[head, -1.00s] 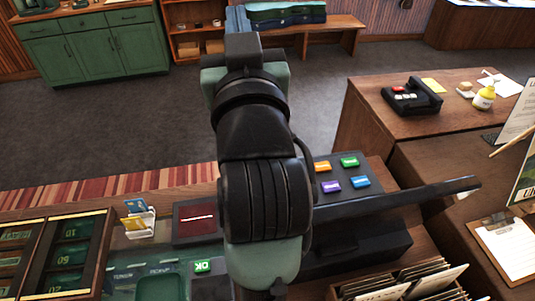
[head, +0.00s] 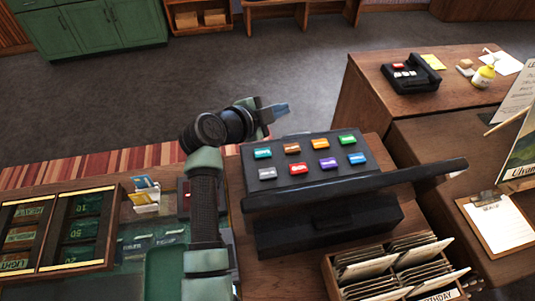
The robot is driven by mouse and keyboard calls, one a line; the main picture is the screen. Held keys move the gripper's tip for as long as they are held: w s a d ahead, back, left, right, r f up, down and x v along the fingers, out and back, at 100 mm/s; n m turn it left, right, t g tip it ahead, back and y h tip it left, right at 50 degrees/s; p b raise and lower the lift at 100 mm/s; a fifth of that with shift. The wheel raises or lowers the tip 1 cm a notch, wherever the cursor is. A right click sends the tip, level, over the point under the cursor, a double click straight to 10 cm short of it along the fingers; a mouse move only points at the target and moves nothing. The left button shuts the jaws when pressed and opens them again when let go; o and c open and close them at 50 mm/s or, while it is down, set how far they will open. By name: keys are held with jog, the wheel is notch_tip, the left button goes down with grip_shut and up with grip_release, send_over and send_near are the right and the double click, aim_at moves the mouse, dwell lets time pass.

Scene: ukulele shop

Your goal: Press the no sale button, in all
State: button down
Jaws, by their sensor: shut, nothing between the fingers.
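A black register panel (head: 307,187) with two rows of coloured buttons stands right of centre. The far row has a teal button (head: 262,153), a brown one (head: 291,148), an orange one (head: 319,144) and a green one (head: 347,139). The near row has a grey button (head: 267,173), a red one (head: 298,168), a purple one (head: 327,163) and a blue one (head: 357,158). Their labels are too small to read, so I cannot tell which is no sale. My gripper (head: 279,112) is shut and empty, beyond the panel's far left edge, apart from the buttons.
A dark bar (head: 430,174) juts right from the panel. A card box (head: 335,283) stands in front, a clipboard (head: 497,225) at right. Wooden trays (head: 108,233) lie at left.

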jog(key=s+a+f+g+y, duration=0.2)
jog(key=s+a+f+g, duration=0.1)
jog(key=f, duration=0.5)
jog(key=shift+s+a+n, duration=0.25)
jog(key=shift+a+n, duration=0.15)
jog(key=shift+f, duration=0.15)
jog(key=b, duration=0.9)
send_over(264, 175)
notch_tip(264, 175, down, 6)
jog(key=shift+f, duration=1.35)
jog(key=shift+f, duration=0.1)
jog(key=shift+f, duration=0.3)
